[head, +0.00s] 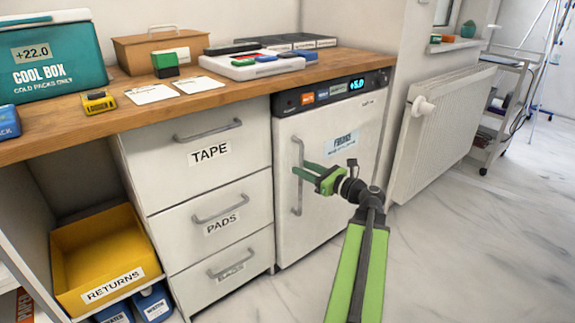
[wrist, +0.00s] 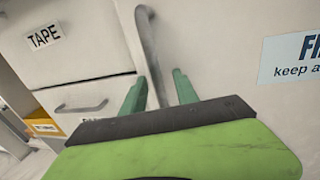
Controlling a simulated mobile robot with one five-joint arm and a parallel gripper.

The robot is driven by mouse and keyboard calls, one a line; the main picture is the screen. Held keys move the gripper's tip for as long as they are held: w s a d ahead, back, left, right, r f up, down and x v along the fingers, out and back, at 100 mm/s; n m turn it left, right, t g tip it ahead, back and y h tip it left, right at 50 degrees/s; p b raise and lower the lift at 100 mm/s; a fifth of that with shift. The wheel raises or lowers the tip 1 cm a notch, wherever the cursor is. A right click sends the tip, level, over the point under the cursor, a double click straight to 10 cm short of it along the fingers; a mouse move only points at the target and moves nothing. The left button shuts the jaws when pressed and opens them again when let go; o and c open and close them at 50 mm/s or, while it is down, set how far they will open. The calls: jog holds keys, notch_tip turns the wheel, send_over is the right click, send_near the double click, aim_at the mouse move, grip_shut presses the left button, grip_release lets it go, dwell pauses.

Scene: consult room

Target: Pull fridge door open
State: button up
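The small white fridge (head: 345,150) stands under the right end of the wooden counter. Its door (head: 352,195) looks shut. A grey vertical bar handle (head: 298,180) runs along the left side of the door. I cannot tell whether the fingers touch the bar. The fridge label (wrist: 292,48) is right of the fingers.
Drawers marked TAPE (head: 205,155) and PADS (head: 220,215) are left of the fridge. A white radiator (head: 440,130) is on the wall to the right. The marble floor (head: 450,250) before the fridge is clear on the right.

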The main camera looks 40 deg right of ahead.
jog(key=shift+w+a, duration=0.15)
jog(key=shift+w, duration=0.4)
jog(key=shift+w, duration=0.1)
grip_shut()
dwell(0.9)
